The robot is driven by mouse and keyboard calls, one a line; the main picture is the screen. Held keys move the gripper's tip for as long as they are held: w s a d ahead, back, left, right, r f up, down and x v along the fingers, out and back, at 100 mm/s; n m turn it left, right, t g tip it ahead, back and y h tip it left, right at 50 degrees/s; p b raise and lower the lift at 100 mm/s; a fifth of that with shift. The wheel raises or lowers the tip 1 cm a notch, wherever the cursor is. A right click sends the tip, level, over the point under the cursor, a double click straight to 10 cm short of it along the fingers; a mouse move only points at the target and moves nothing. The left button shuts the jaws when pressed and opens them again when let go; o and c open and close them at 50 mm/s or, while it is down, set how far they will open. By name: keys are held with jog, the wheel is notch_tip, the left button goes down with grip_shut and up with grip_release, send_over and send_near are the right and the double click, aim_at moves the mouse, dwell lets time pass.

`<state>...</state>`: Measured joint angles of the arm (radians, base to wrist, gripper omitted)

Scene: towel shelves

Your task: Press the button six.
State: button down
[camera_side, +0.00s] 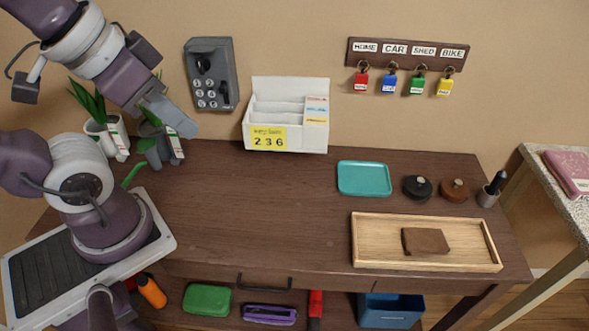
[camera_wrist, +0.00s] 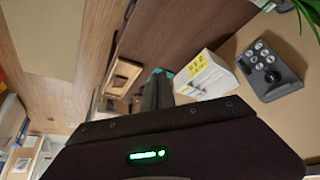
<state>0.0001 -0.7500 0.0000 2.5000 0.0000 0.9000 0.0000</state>
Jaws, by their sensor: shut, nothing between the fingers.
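A grey keypad box (camera_side: 228,70) hangs on the wall at the upper left, with a black knob (camera_side: 204,65) above several small round buttons (camera_side: 206,94). The digits are too small to read surely, so I cannot tell which button is six. In the wrist view the keypad (camera_wrist: 283,88) is at the right, its buttons (camera_wrist: 257,55) beside the knob (camera_wrist: 271,76). My gripper (camera_side: 187,128) is shut and empty, to the lower left of the keypad and apart from it. Its dark fingers (camera_wrist: 158,88) show in the wrist view.
A white organizer (camera_side: 290,86) with a yellow note (camera_side: 268,138) reading "2 3 6" stands right of the keypad. Potted plants (camera_side: 98,130) stand close to my gripper. A teal tray (camera_side: 363,178) and a wooden tray (camera_side: 370,259) lie farther right. The desk's middle is clear.

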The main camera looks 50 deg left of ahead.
aim_at(214, 104)
jog(key=shift+f, duration=0.1)
jog(key=w+a+f+g+y, duration=0.1)
jog(key=a+f+g+y, duration=0.65)
jog(key=a+f, duration=0.4)
jog(key=w+a+f+m+t+y, duration=0.3)
jog(key=w+a+f+m+y, duration=0.1)
jog(key=w+a+f+y, duration=0.1)
jog(key=w+a+f, duration=0.1)
jog(key=w+a, duration=0.1)
jog(key=shift+w+f+m, duration=0.15)
jog(key=shift+w+m, duration=0.25)
jog(key=shift+a+y, duration=0.1)
jog(key=shift+y, duration=0.15)
jog(key=w+a, duration=0.6)
jog(key=shift+a, duration=0.15)
jog(key=shift+w, duration=0.1)
dwell(1.0)
